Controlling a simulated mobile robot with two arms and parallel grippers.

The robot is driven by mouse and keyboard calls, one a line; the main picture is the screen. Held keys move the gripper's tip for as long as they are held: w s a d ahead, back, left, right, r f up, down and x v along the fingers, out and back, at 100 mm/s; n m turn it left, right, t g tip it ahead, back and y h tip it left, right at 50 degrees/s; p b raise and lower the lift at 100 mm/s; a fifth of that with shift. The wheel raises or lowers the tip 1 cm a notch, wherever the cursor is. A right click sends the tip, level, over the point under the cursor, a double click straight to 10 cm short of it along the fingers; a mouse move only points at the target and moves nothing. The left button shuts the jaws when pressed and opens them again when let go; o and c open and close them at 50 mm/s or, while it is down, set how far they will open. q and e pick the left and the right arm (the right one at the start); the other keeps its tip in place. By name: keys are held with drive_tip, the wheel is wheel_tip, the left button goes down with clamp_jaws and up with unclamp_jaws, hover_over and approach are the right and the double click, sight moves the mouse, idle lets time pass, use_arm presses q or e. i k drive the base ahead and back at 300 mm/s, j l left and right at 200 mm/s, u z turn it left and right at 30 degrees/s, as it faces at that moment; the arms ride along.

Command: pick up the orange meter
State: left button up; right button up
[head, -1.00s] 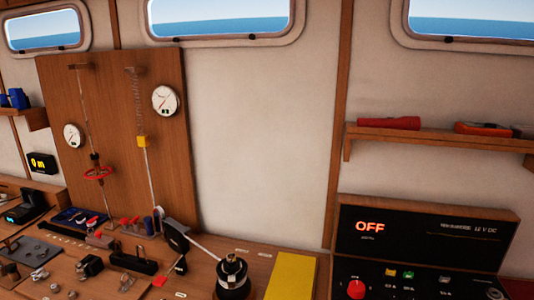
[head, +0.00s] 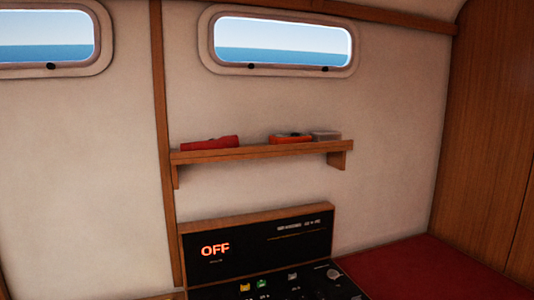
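An orange meter (head: 291,139) with a dark part on top lies on the wooden wall shelf (head: 262,152), right of the shelf's middle. It is small in the head view, so its details cannot be made out. Neither of my grippers is in the head view.
A red torch-like object (head: 209,143) lies left of the meter, and a clear box (head: 326,135) stands close at its right. Below the shelf is a black panel (head: 262,245) reading OFF, with knobs in front. A red surface (head: 410,270) spreads at the lower right.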

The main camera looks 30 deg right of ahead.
sight(293, 138)
drive_tip(key=z, duration=1.05)
